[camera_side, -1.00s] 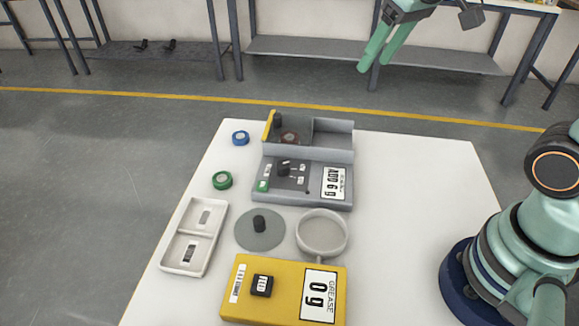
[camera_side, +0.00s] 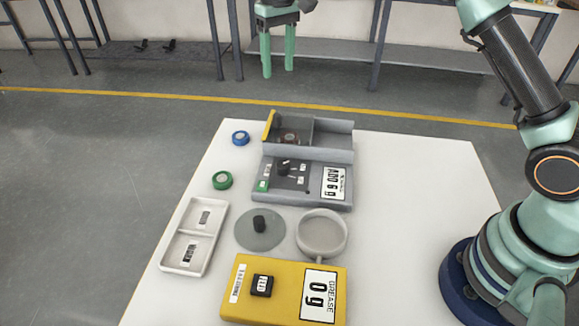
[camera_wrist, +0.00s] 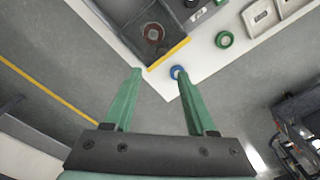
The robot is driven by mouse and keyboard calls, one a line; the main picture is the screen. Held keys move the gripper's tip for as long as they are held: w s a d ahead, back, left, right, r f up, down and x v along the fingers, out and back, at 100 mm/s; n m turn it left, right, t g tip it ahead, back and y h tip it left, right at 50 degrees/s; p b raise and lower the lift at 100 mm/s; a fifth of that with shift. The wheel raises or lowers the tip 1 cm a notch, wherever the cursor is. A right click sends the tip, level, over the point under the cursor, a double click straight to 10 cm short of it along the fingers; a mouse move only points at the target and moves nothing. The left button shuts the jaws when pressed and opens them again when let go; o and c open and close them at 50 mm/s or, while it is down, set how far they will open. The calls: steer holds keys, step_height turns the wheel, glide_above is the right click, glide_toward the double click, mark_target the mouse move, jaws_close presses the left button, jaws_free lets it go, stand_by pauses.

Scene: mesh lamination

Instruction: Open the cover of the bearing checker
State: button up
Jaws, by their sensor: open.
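The bearing checker (camera_side: 320,198) is a grey machine at the back of the table, with a knob, labels and a display reading ADD 6 g. Its rear box has a yellow edge (camera_side: 268,126) at the left; this yellow strip (camera_wrist: 169,53) also shows in the wrist view. A reddish-brown ring (camera_side: 291,138) is visible in the box's darker left part. I cannot tell whether a see-through cover lies over it. My gripper (camera_side: 278,73) is open and empty, pointing down, high above and apart from the checker. Its fingers (camera_wrist: 156,72) show in the wrist view.
Blue ring (camera_side: 240,138) and green ring (camera_side: 222,180) lie left of the checker. In front are a white tray (camera_side: 208,236), a grey disc (camera_side: 270,243) with a black knob, a round dish (camera_side: 340,235) and a yellow grease unit (camera_side: 287,308).

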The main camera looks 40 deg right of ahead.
mark_target(277, 114)
steer(key=f, duration=1.3)
steer(key=shift+w+a+f, duration=0.1)
steer(key=shift+w+a, duration=0.05)
steer(key=shift+w, duration=0.05)
jaws_close()
stand_by(1.1)
